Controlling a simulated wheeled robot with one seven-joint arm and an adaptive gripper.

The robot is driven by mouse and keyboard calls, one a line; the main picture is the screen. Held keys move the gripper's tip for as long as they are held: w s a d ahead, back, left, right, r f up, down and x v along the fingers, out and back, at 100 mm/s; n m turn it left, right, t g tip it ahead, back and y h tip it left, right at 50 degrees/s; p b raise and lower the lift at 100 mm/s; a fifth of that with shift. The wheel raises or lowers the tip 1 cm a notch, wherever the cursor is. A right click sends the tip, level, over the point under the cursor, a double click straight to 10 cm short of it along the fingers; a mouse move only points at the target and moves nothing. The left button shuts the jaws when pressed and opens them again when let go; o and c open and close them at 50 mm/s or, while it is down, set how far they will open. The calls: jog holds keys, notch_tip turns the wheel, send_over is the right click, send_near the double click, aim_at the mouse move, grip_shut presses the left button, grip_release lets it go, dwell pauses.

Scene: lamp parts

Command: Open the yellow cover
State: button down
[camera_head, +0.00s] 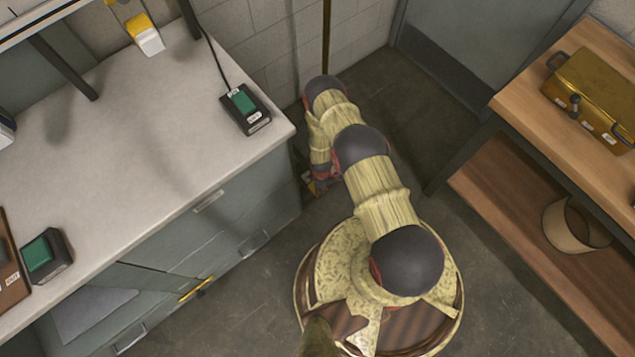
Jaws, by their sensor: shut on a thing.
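My arm reaches away from my base and bends down at the far end, beside the right end of the grey workbench. My gripper (322,184) is low by the bench's side, mostly hidden under my own arm links.
The pale bench top (150,160) carries a green-buttoned box (245,107) near its right corner and another (45,255) at left. A yellow and white part (145,35) hangs at the back.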

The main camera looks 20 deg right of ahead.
jog(key=c, duration=1.6)
grip_release()
notch_tip(320, 180, up, 12)
jog(key=shift+f, duration=0.1)
